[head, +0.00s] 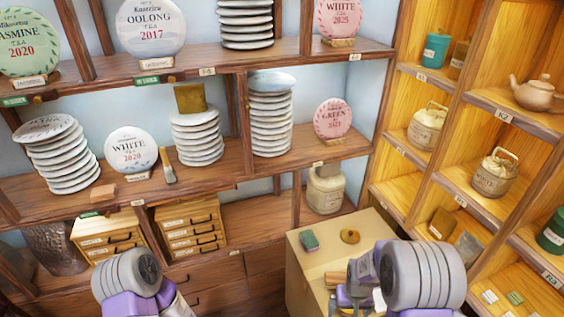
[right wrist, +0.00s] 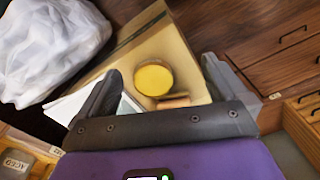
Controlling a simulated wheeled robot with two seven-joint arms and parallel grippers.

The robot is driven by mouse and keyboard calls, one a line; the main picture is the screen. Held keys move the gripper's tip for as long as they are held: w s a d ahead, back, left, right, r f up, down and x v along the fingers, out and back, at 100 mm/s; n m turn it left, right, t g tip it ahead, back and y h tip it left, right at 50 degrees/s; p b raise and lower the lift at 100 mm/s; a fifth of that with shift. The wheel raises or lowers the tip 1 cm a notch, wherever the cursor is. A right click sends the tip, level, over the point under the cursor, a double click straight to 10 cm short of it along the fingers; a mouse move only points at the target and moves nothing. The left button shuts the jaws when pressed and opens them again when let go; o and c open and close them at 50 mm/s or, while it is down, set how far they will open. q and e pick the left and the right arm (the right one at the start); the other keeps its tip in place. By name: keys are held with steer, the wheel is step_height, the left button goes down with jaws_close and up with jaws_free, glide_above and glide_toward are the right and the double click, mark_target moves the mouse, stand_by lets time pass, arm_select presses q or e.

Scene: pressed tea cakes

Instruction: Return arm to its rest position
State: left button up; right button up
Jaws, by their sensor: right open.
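My right gripper (right wrist: 162,67) is open, with nothing between its fingers touching them. In the right wrist view a round yellow object (right wrist: 153,79) lies on a tan box-like surface beyond the fingers, with a small orange-brown piece (right wrist: 174,102) beside it. In the head view my right arm (head: 420,275) is at the bottom right, in front of a tan box or stand (head: 310,265), and largely hides its gripper. My left arm (head: 125,275) is at the bottom left; its gripper is not visible.
Wooden shelves (head: 225,185) with tea cakes and plate stacks stand behind. A side shelf (head: 440,180) with jars is at the right. The tan stand carries a green block (head: 309,240) and a round brown object (head: 350,236). A white bag-like bundle (right wrist: 50,45) shows in the wrist view.

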steer(key=s+a+f+m+y, duration=0.2)
steer(key=s+a+f+y, duration=0.2)
steer(key=s+a+f, duration=0.6)
steer(key=s+f, duration=0.2)
steer(key=s, duration=0.1)
steer(key=shift+s, duration=0.25)
